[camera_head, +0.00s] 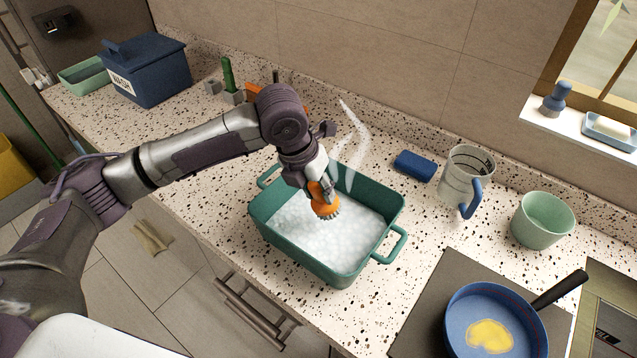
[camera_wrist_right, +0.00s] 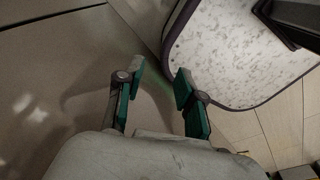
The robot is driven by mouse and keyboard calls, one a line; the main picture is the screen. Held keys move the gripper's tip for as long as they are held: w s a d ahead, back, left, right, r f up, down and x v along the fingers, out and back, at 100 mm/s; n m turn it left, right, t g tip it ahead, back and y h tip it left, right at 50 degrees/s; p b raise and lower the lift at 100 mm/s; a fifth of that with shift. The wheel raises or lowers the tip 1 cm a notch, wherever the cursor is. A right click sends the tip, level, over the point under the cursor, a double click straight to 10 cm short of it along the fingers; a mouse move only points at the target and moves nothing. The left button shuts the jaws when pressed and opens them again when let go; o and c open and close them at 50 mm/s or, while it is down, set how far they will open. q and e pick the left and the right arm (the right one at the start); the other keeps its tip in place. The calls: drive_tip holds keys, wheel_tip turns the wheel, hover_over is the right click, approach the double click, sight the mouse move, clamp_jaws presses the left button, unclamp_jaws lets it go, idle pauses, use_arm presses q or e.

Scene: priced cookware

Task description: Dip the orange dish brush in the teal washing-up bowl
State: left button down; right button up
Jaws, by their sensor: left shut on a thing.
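The teal washing-up bowl (camera_head: 262,212) stands on the speckled counter in the head view, filled with white suds, with whitish wisps of steam by its back edge. My left gripper (camera_head: 318,186) is shut on the orange dish brush (camera_head: 325,205) and holds it over the bowl, bristles down. The bristles are close to the suds; I cannot tell whether they touch. My right gripper shows only in the right wrist view (camera_wrist_right: 155,95), with its teal-padded fingers apart and nothing between them.
A blue sponge (camera_head: 415,165), a measuring jug (camera_head: 464,175) and a pale green pot (camera_head: 542,220) stand right of the bowl. A blue frying pan (camera_head: 495,325) holds something yellow at the front right. A dark blue box (camera_head: 150,75) stands at the far left.

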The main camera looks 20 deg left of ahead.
sight(316, 203)
use_arm(q)
wheel_tip(316, 203, down, 2)
drive_tip(key=shift+b, duration=0.3)
drive_tip(key=shift+f+b, duration=0.7)
drive_tip(key=shift+f, duration=1.35)
wheel_tip(316, 203, up, 13)
drive_tip(key=p, duration=1.3)
drive_tip(key=shift+r+p, duration=0.2)
drive_tip(key=shift+p, duration=0.1)
drive_tip(key=shift+f, duration=0.1)
